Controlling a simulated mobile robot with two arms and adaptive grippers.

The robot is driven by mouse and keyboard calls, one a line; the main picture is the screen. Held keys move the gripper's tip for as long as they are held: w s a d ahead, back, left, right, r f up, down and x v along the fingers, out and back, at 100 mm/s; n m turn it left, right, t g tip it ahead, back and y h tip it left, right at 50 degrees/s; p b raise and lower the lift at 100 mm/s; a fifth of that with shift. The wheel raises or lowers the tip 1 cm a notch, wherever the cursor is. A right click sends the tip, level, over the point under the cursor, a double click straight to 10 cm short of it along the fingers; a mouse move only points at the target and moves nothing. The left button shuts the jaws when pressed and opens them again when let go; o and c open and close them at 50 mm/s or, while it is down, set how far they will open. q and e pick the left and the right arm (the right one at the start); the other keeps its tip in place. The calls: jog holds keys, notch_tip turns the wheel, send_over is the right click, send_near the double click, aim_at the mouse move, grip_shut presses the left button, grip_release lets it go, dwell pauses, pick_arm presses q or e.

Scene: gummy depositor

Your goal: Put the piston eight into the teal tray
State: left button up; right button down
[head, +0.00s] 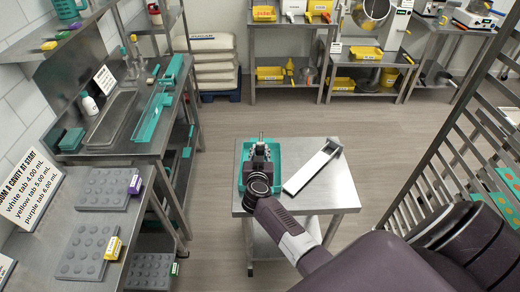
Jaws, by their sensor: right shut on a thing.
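The teal tray (276,151) lies on the left part of a small steel table in the middle of the head view. My right gripper (260,147) is over the tray, shut on a small silvery part, the piston eight (261,137). The piston shows just beyond the fingers. Its number is too small to read, and my gripper and wrist hide much of the tray's inside. I cannot tell whether the piston touches the tray floor. My left gripper is out of view.
A white and grey channel-shaped part (313,169) lies right of the tray on the steel table (335,197). A bench with grey cavity moulds (90,252) stands at the left. A tall rack (455,160) stands at the right. The floor behind the table is clear.

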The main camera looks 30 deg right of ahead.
notch_tip(320, 180, down, 11)
jog(key=b, duration=0.6)
jog(key=shift+f, duration=0.15)
jog(key=c, duration=1.6)
grip_release()
jog(key=v, duration=1.2)
jog(key=shift+d, duration=0.1)
